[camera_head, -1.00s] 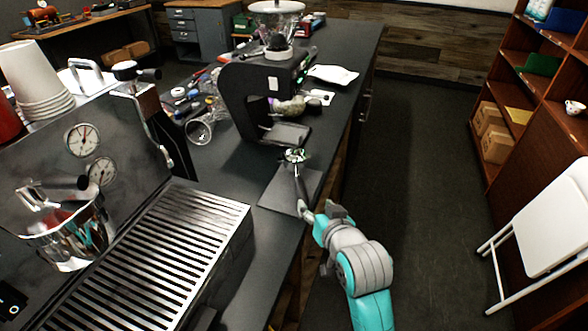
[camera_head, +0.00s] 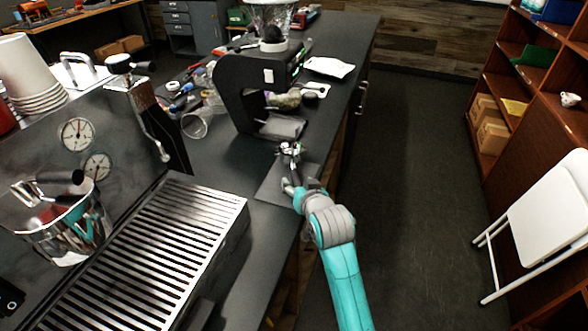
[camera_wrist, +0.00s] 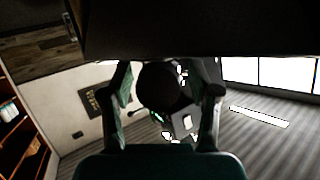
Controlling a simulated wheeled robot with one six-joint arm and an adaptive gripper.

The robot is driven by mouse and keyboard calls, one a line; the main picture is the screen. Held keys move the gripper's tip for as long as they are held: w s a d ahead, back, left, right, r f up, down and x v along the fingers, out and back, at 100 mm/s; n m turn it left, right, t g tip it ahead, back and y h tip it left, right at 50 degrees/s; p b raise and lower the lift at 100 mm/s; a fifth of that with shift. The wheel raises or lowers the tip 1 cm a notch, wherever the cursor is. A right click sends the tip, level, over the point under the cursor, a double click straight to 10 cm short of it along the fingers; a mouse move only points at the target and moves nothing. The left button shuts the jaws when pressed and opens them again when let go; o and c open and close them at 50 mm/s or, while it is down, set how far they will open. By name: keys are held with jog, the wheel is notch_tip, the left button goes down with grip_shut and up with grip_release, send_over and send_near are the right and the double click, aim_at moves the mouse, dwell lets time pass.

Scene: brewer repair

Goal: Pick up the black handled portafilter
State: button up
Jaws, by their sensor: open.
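The portafilter lies on a dark flat mat (camera_head: 270,188) on the counter. Its metal head (camera_head: 290,149) shows in the head view, while most of its handle is hidden by my gripper. My gripper (camera_head: 291,184) is at the near end of the portafilter, pointing toward its head. In the wrist view my gripper (camera_wrist: 162,95) is open, with one finger on each side of a dark round shape (camera_wrist: 163,88), which looks like the end of the black handle. I cannot tell whether the fingers touch it.
A grinder (camera_head: 245,90) stands just behind the mat. The espresso machine (camera_head: 150,250) fills the left foreground, and a clear cup (camera_head: 196,124) lies near the grinder. A white folding chair (camera_head: 545,225) and shelves (camera_head: 520,100) stand to the right. The floor (camera_head: 415,190) between is clear.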

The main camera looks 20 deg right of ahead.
aim_at(298, 181)
grip_shut()
jog(key=shift+r, duration=0.15)
notch_tip(298, 181, up, 10)
jog(key=shift+f, duration=0.1)
dwell(0.6)
